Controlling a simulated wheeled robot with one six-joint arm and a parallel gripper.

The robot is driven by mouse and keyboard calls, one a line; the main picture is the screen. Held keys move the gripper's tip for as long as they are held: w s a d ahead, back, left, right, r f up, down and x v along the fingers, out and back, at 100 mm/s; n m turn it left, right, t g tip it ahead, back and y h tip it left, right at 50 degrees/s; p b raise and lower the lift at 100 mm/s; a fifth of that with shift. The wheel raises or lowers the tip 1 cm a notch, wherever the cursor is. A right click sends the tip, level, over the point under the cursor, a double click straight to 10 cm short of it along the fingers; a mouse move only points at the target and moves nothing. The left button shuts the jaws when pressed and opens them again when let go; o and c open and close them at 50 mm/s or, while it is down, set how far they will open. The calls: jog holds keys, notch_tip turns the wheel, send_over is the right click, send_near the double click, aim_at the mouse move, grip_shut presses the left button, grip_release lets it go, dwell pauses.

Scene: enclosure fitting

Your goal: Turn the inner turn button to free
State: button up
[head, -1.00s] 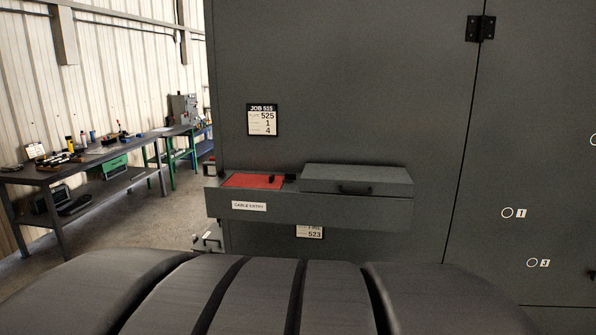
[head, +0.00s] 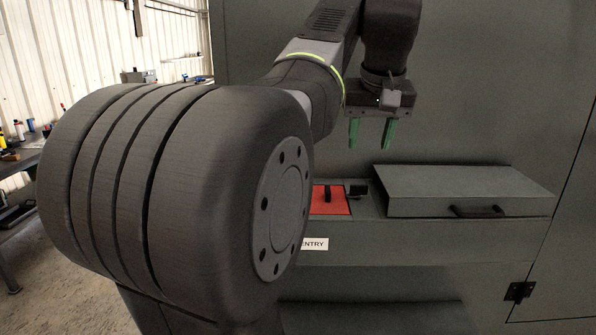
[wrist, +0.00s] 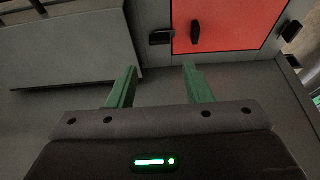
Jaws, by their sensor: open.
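The red panel (head: 335,207) is set in the top of the grey cable entry ledge, with an upright black grip (head: 327,194) on it. A small black turn button (head: 357,190), which I take as the inner one, sits at the panel's edge on the grey lid's side. In the wrist view this button (wrist: 161,37) lies crosswise beside the red panel (wrist: 235,22); I cannot tell whether its tip overlaps the red. My gripper (head: 370,138) is open and empty, fingers pointing down, above and apart from the button. Its green fingertips (wrist: 160,72) also show in the wrist view.
A grey lidded box (head: 455,190) with a black handle stands right of the red panel. Another small black piece (wrist: 293,61) sits at the panel's far side in the wrist view. The tall grey cabinet wall (head: 480,80) rises behind. My arm hides the ledge's left part.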

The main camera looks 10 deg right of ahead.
aim_at(359, 185)
jog(key=x, duration=1.3)
jog(key=shift+w+d+r, duration=0.15)
jog(key=shift+w, duration=0.15)
jog(key=c, duration=0.7)
